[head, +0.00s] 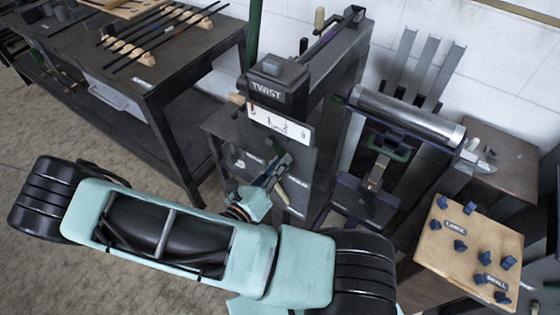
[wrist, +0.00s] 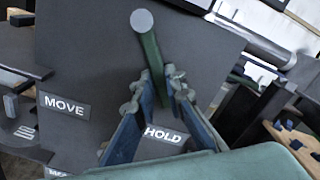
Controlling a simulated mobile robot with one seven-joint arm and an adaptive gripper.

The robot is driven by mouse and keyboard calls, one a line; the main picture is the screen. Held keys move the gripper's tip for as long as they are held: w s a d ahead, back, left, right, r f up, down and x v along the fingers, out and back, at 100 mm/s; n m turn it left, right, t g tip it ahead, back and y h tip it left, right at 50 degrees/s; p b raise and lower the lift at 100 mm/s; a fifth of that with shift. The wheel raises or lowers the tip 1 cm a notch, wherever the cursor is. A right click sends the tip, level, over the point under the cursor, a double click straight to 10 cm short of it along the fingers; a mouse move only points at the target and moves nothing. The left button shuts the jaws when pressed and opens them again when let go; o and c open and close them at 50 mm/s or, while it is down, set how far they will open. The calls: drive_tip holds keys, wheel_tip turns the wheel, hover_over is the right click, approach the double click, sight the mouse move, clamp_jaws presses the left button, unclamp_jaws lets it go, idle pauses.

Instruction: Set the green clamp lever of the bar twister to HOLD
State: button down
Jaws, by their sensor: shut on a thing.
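The bar twister (head: 268,92) stands in the middle of the head view, with a TWIST sign on its dark housing. In the wrist view, the green clamp lever (wrist: 151,52) hangs from a round grey pivot (wrist: 142,21) on the dark panel (wrist: 85,60). The lever points down and slightly right. My gripper (wrist: 158,84) is shut on its lower part. The HOLD label (wrist: 165,135) is just below, partly behind my fingers. The MOVE label (wrist: 64,106) is farther left. In the head view, my gripper (head: 275,172) is at the panel and the lever is hard to make out.
A dark workbench (head: 160,75) with rods stands at left. A machine with a metal roller (head: 410,115) stands just right of the twister. A wooden board (head: 470,250) with blue pieces is at lower right. Open floor (head: 90,140) lies at left.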

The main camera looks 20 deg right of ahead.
drive_tip(key=c, duration=2)
unclamp_jaws()
drive_tip(key=shift+o, duration=0.2)
drive_tip(key=shift+s+a, duration=0.1)
drive_tip(key=v, duration=1.1)
drive_tip(key=shift+s+a, duration=0.25)
drive_tip(key=shift+a, duration=0.05)
